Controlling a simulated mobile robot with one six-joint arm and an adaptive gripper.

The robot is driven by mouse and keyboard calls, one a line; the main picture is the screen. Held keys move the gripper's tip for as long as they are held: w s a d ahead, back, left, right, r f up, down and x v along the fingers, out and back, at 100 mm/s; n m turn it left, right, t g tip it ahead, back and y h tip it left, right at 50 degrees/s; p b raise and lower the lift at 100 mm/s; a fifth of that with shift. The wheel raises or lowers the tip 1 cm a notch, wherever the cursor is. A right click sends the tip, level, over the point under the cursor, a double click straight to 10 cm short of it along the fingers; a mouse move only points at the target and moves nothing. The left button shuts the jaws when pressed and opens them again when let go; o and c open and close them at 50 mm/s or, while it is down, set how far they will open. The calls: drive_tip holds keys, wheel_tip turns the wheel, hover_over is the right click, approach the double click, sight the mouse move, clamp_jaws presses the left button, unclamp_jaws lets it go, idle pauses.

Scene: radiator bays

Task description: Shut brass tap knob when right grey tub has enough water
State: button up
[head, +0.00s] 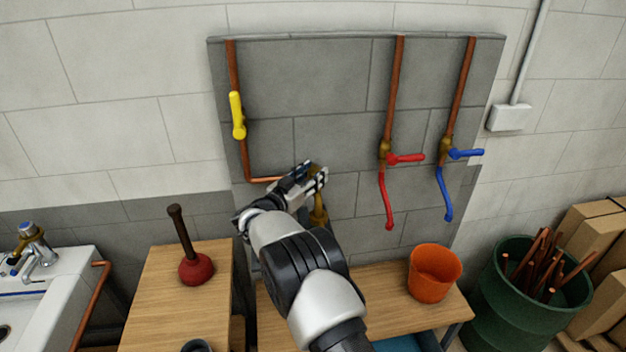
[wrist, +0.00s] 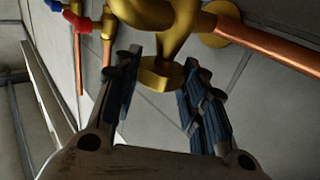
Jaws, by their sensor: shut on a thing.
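The brass tap (head: 318,212) sits at the end of the lower left copper pipe, partly covered by my gripper (head: 314,178) in the head view. In the wrist view the brass knob (wrist: 160,73) is between the fingers of my gripper (wrist: 162,82), which is shut on it. The brass tap body (wrist: 170,20) rises above the knob there. A dark grey round rim (head: 197,345) shows at the bottom edge of the head view; I cannot tell if it is a tub. The right grey tub is not seen, and my arm covers the area below the tap. No water is visible.
A yellow lever (head: 237,115), a red lever (head: 405,158) and a blue lever (head: 465,154) are on pipes nearby. An orange bucket (head: 434,273) stands on the right bench, a plunger (head: 195,268) on the left one. A green bin (head: 510,290) holds copper pipes.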

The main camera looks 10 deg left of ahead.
drive_tip(key=shift+r+m+g+h+b, duration=0.1)
drive_tip(key=shift+m+g+h+b, duration=0.55)
drive_tip(key=shift+h, duration=0.25)
drive_tip(key=o, duration=1.1)
drive_tip(key=shift+c, duration=0.2)
drive_tip(key=shift+a, duration=0.1)
drive_tip(key=v, duration=1.2)
